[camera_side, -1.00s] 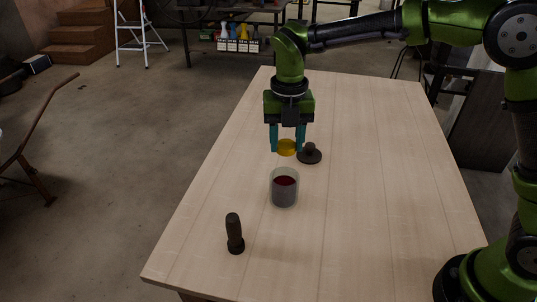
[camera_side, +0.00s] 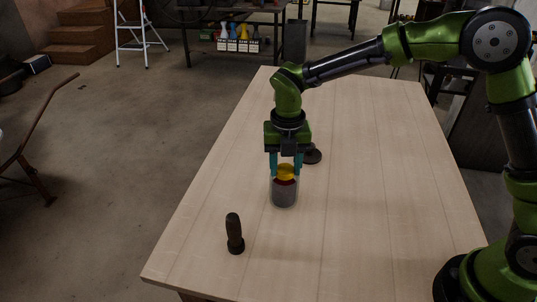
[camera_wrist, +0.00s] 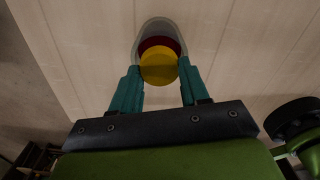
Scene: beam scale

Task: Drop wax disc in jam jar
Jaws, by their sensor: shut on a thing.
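The yellow wax disc (camera_side: 286,170) is held between the teal fingers of my gripper (camera_side: 286,172), which is shut on it. The jam jar (camera_side: 284,194) is a clear glass with dark red content, upright on the table. In the side view the disc appears at the jar's mouth; I cannot tell whether it is inside the rim. In the wrist view the disc (camera_wrist: 159,66) sits between the fingertips (camera_wrist: 160,74) and covers part of the red jam; the jar's rim (camera_wrist: 158,22) shows beyond it.
A dark round lid with a knob (camera_side: 313,154) lies on the wooden table (camera_side: 370,200) behind the jar, partly hidden by my gripper. The right side of the table is clear.

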